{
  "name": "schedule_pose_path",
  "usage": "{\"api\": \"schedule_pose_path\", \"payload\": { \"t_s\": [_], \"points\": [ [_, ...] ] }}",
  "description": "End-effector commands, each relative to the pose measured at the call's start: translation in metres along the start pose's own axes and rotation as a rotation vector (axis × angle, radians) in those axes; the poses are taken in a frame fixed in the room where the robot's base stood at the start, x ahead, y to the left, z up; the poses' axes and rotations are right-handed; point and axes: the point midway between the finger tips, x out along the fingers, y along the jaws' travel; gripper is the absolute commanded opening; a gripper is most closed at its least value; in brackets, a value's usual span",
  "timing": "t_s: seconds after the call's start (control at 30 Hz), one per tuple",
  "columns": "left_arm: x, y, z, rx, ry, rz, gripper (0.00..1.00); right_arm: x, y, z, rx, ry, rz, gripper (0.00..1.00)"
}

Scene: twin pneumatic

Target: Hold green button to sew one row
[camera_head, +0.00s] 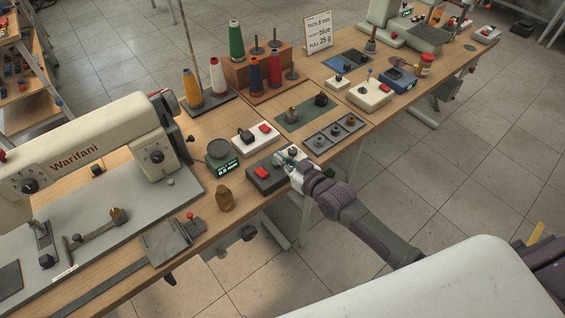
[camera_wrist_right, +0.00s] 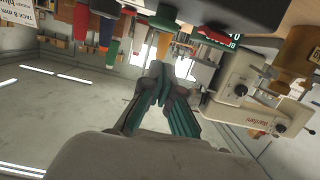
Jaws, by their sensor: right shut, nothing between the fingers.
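A dark grey control box (camera_head: 266,184) with a red button (camera_head: 262,172) sits at the table's front edge. My right gripper (camera_head: 287,158) reaches in from the lower right and is at the right end of this box. Its fingers are shut with nothing between them. No green button can be made out; the gripper covers that end of the box, and I cannot tell whether the fingertips touch it. In the right wrist view the teal fingers of the right gripper (camera_wrist_right: 165,88) are together. The cream sewing machine (camera_head: 80,155) marked Warifani stands at the left. My left gripper is not in view.
A white box with a red button (camera_head: 256,138) and a round gauge with a green display (camera_head: 222,156) stand behind. A grey tray of knobs (camera_head: 333,135) lies just right. Thread cones, including a green one (camera_head: 236,42), stand at the back. A brown weight (camera_head: 225,200) is near the front edge.

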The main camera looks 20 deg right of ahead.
Motion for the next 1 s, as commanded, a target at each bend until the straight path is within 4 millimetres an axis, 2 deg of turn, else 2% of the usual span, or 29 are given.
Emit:
{"api": "schedule_pose_path", "payload": {
  "t_s": [0.03,0.2,0.4,0.6,1.0],
  "points": [
    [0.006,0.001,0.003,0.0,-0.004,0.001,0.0,-0.018,-0.001,0.011,-0.001,-0.012,-0.001,0.0],
    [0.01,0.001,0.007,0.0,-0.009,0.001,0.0,-0.056,0.0,0.008,0.0,-0.007,0.0,0.0],
    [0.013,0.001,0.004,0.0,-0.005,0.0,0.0,-0.085,0.0,0.005,0.0,-0.003,0.0,0.0],
    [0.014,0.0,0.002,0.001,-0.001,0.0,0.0,-0.094,0.0,0.002,-0.001,-0.001,0.001,0.0],
    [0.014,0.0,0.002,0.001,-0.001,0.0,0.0,-0.094,0.0,0.002,-0.001,0.0,0.001,0.0]
  ]
}}
